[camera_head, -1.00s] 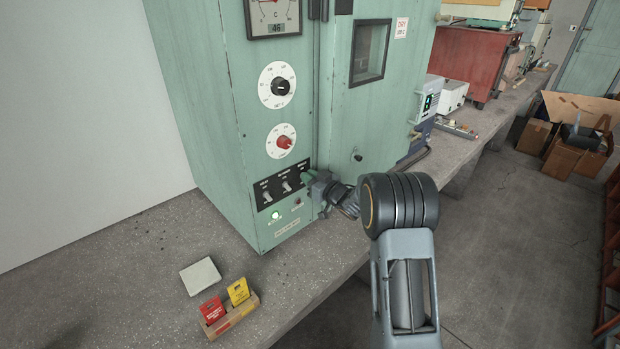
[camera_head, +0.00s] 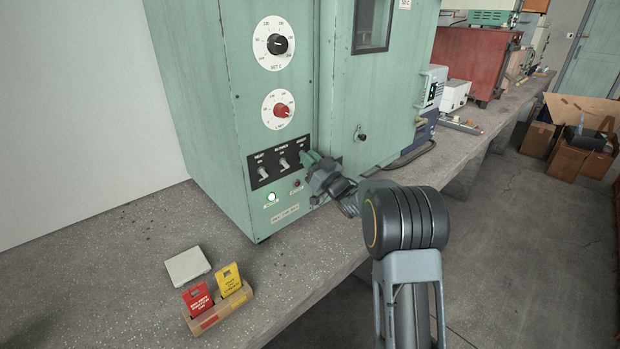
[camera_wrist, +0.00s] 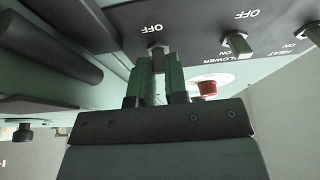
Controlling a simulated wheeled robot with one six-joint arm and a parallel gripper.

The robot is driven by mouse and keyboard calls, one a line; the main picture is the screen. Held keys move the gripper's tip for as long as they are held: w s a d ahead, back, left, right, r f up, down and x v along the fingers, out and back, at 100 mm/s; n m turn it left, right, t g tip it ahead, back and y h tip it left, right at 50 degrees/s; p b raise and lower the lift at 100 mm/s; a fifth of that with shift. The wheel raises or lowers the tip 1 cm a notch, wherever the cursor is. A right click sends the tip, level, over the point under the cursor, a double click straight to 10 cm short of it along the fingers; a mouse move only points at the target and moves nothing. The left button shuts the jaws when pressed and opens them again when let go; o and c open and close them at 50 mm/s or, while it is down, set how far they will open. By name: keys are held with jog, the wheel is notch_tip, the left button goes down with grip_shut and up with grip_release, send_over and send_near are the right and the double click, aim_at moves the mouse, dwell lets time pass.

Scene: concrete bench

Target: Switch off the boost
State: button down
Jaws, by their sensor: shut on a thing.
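The green cabinet (camera_head: 221,120) carries a black switch panel (camera_head: 274,174) with a row of three toggle switches. The boost switch is the right one; in the head view my gripper (camera_head: 308,159) hides it. In the wrist view, which is upside down, the boost lever (camera_wrist: 157,52) sits between the two green fingertips of my gripper (camera_wrist: 159,68), which is shut on it. An OFF label shows just beyond the lever. I cannot tell for sure which way the lever is tilted. The blower switch (camera_head: 284,164) and heat switch (camera_head: 263,173) are to the left.
A lit green lamp (camera_head: 271,197) and a dark red lamp (camera_head: 297,183) sit below the switches. A red knob (camera_head: 282,111) is above. A card holder (camera_head: 222,308) and pale square block (camera_head: 187,266) lie on the bench (camera_head: 130,290), left of my arm.

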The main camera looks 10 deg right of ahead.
jog(key=f+t+y+b, duration=0.1)
jog(key=b, duration=0.3)
jog(key=t+b, duration=0.2)
jog(key=b, duration=0.3)
jog(key=shift+w+a+f+y, duration=0.1)
jog(key=shift+w+f+y, duration=0.05)
jog(key=shift+f+y, duration=0.25)
jog(key=shift+r+b, duration=0.25)
jog(key=shift+b, duration=0.25)
jog(key=c, duration=1.1)
grip_release()
jog(key=shift+c, duration=0.2)
jog(key=v, duration=1.3)
jog(key=shift+f, duration=0.5)
jog(key=shift+r+t, duration=0.1)
jog(key=shift+t, duration=0.3)
